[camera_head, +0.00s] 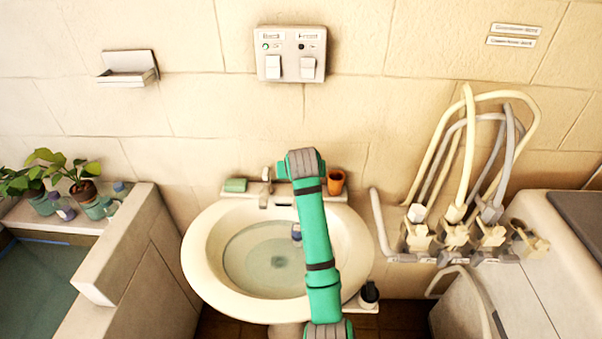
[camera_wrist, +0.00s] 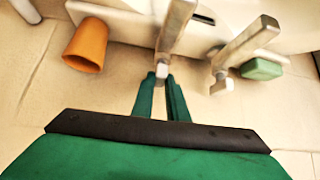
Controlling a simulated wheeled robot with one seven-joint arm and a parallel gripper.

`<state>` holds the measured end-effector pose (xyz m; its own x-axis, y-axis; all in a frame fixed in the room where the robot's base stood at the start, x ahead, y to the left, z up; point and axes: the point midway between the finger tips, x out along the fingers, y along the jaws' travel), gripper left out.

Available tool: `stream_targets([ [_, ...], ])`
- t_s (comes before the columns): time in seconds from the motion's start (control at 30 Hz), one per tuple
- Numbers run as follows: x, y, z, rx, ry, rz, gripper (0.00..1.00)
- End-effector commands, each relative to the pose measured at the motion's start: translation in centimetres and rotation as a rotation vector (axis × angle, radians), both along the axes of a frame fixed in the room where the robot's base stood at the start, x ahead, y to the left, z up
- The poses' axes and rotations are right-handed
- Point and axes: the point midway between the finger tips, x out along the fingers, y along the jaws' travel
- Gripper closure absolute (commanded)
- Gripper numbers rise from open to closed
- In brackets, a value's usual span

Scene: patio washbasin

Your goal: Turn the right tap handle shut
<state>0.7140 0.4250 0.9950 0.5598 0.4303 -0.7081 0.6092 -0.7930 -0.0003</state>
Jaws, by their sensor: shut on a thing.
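In the wrist view, my gripper (camera_wrist: 161,88) has its two green fingers close together at the tip of the right tap handle (camera_wrist: 161,71), a small metal lever end, and is shut on it. The right tap (camera_wrist: 176,28) is the metal one nearer the orange cup. The other tap (camera_wrist: 243,48) stands apart beside the green soap; it also shows in the head view (camera_head: 266,183). In the head view, my green arm reaches over the basin (camera_head: 205,258) and hides the right tap and my fingers. Water lies in the basin.
An orange cup (camera_wrist: 87,45) stands close to my fingers, on the ledge right of my arm in the head view (camera_head: 336,181). A green soap (camera_head: 236,185) lies at left. Hoses and valves (camera_head: 458,213) fill the right side. A dark bottle (camera_head: 369,294) stands beside the basin.

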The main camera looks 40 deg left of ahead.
Motion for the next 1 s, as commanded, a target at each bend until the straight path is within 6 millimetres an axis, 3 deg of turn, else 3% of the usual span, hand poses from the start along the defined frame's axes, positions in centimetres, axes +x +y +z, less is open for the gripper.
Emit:
stream_targets([
  [0.03, -0.76, 1.11, -0.21, 0.002, 0.003, -0.024, 1.00],
  [0.5, -0.66, 1.41, -0.21, 0.001, 0.002, -0.383, 1.00],
  [1.0, -0.64, 1.42, -0.30, 0.000, 0.005, -0.501, 0.96],
])
